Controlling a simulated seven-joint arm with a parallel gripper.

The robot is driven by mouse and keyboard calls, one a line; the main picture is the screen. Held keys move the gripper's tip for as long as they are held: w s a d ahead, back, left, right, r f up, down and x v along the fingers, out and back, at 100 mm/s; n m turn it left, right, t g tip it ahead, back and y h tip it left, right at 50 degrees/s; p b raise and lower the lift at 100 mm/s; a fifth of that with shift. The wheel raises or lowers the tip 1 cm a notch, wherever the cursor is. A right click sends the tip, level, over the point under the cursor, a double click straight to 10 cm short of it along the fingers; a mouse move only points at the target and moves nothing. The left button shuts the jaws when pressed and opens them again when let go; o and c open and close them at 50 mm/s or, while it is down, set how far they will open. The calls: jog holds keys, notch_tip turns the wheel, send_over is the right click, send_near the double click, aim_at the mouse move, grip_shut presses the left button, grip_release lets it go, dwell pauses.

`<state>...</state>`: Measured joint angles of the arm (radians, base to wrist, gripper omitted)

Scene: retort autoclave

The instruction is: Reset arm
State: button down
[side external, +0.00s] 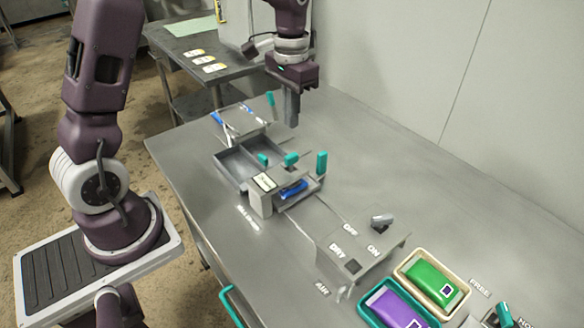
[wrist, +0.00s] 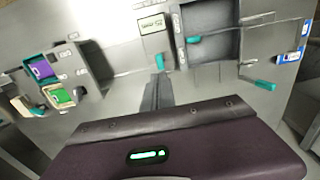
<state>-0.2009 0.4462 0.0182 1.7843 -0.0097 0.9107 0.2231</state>
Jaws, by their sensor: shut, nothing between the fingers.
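My gripper (side external: 292,122) is shut and empty. It hangs pointing down above the far part of the steel bench (side external: 400,160), apart from the things below it. In the wrist view my gripper's fingers (wrist: 152,100) are together, over bare metal near a teal handle (wrist: 160,62). In the side view a small grey unit with teal handles (side external: 291,159) stands below and nearer the camera, with a blue item (side external: 293,189) inside it. An open grey tray (side external: 235,166) lies to its left.
A raised panel (side external: 362,250) marked OFF, ON and DRY carries a switch (side external: 382,220). A green pouch (side external: 430,283) in a cream tray and a purple pouch (side external: 393,310) in a teal tray sit at the front right. A wall (side external: 450,80) stands behind the bench.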

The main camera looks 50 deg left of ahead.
jog(key=s+d+r+t, duration=0.2)
jog(key=s+d+r, duration=0.2)
jog(key=s+r, duration=0.3)
jog(key=s+d+r+t, duration=0.1)
jog(key=s+d+r, duration=0.1)
jog(key=s, duration=0.6)
jog(key=s+d+r+t, duration=0.2)
jog(key=s, duration=0.6)
jog(key=shift+s+t, duration=0.2)
jog(key=shift+t, duration=0.1)
jog(key=c, duration=2.1)
grip_release()
jog(key=shift+r, duration=0.1)
